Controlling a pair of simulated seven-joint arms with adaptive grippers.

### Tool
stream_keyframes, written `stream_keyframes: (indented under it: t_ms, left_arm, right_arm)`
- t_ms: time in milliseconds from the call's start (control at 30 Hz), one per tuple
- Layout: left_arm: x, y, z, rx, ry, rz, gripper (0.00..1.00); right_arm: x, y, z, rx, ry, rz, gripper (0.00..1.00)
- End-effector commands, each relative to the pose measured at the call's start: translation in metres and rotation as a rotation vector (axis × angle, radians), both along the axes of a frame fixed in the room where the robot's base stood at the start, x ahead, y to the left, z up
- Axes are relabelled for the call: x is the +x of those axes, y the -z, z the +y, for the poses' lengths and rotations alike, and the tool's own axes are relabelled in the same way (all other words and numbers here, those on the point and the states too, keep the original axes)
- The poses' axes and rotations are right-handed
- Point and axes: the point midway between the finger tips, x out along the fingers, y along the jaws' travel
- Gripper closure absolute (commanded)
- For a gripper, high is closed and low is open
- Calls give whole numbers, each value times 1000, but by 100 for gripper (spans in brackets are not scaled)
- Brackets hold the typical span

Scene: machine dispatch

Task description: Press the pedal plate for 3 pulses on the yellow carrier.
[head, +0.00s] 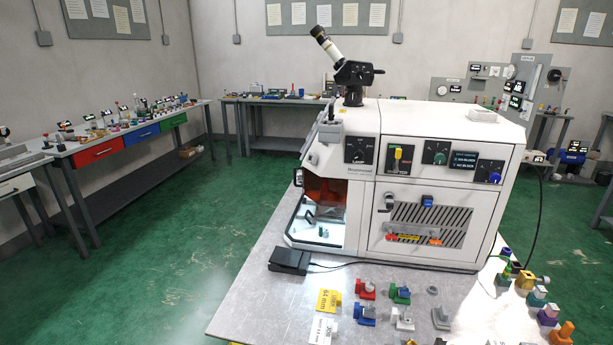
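The black pedal (290,260) lies on the grey metal table, in front of the machine's left corner, with a black cable running right from it. The white machine (405,180) stands on the same table, with a lit open chamber (322,215) at its lower left. Small teal pieces (322,232) sit on the chamber floor. Neither of my grippers shows in the head view.
Red (366,289), blue (364,314), green (400,293) and grey parts lie in front of the machine. The table's front left (260,305) is bare. Benches line the walls behind.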

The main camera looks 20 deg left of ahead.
Motion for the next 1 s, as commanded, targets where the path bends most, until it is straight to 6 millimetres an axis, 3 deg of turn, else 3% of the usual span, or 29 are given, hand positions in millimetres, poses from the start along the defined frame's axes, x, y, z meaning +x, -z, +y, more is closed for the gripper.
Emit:
stream_keyframes:
  t_ms: [333, 667, 1000]
  left_arm:
    - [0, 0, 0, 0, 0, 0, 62]
    - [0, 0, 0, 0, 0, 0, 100]
    - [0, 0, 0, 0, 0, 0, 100]
  right_arm:
    - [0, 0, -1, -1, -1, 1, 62]
    - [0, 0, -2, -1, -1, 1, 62]
    - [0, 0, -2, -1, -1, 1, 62]
